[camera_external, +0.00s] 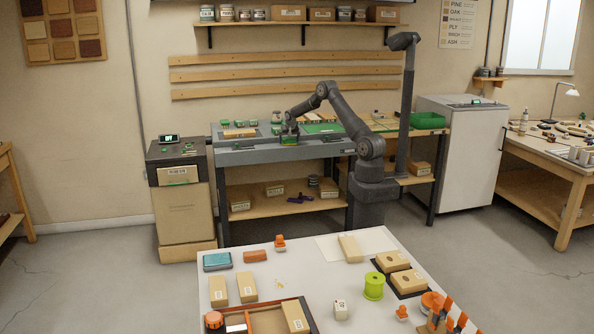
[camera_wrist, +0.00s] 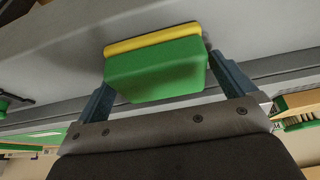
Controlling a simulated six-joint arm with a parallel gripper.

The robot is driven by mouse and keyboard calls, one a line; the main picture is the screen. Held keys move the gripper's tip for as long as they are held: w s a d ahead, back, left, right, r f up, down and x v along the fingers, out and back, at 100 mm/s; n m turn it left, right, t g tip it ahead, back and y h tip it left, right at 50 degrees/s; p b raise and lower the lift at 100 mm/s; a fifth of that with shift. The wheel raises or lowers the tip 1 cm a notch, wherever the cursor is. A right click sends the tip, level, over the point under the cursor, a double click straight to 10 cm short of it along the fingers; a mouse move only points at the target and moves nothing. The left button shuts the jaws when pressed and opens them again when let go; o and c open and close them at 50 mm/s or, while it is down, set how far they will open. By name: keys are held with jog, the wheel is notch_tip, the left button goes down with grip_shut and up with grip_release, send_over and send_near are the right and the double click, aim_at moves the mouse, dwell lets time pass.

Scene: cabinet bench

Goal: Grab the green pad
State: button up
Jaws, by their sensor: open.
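The green pad (camera_wrist: 155,75) is a green block with a yellow strip along one edge, set against a grey surface in the wrist view. In the external view the green pad (camera_external: 289,140) shows small at the front of the grey bench, just under my gripper (camera_external: 289,130). In the wrist view my gripper (camera_wrist: 160,85) is open, with one finger on each side of the pad. The right finger is close to the pad's side; I cannot tell whether either finger touches it.
The grey bench top (camera_external: 235,158) carries small green-topped items and a wooden block (camera_external: 239,133) left of my gripper. A green mat (camera_external: 323,128) lies to the right. A white table (camera_external: 300,275) with boxes and a green spool (camera_external: 374,286) stands in front.

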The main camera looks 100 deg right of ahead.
jog(key=c, duration=0.9)
jog(key=shift+r, duration=0.1)
